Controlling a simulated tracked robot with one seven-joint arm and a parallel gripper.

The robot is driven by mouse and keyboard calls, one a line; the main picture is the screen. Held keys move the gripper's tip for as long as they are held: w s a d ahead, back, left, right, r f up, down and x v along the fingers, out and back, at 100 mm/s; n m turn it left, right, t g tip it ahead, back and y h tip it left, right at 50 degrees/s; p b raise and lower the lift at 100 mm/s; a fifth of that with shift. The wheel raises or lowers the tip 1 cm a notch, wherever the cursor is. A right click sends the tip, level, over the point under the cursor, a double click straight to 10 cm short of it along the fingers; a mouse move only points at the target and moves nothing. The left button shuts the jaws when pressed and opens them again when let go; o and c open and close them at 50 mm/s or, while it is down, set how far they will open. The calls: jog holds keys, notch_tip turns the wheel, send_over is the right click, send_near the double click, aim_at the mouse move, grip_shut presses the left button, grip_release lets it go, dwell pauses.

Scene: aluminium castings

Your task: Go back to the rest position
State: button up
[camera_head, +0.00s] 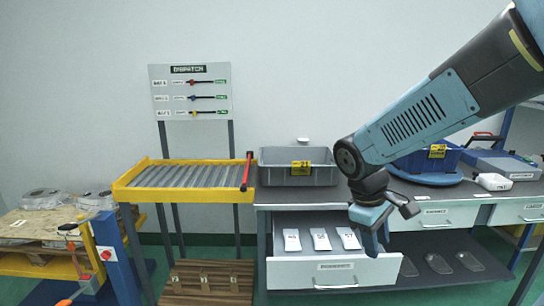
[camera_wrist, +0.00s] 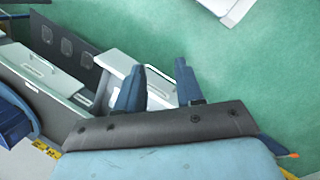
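My gripper (camera_head: 385,222) hangs from my arm at the right of the head view, in front of the open drawer and the workbench. It points down, with its fingers near the drawer's right end. My arm's upper part runs out of the picture at the top right.
A grey bin (camera_head: 298,178) marked 21 and a blue bin (camera_head: 427,162) stand on the workbench (camera_head: 262,197). A yellow-framed roller rack (camera_head: 185,194) stands left, below the dispatch board (camera_head: 190,92). Dark plates (camera_head: 438,263) lie on the lower shelf. A pallet table (camera_head: 40,225) is far left.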

jog(key=s+r+m+t+y, duration=0.1)
jog(key=s+r+m+t, duration=0.1)
jog(key=s+r+m, duration=0.1)
jog(key=s+d+r+m+t+y, duration=0.1)
jog(key=s+r+m+t+y, duration=0.1)
jog(key=r+m, duration=0.3)
notch_tip(320, 180, up, 4)
jog(key=shift+s+f+t, duration=0.25)
jog(key=shift+s+t, duration=0.45)
jog(key=shift+t, duration=0.1)
jog(key=shift+d, duration=0.1)
dwell(2.2)
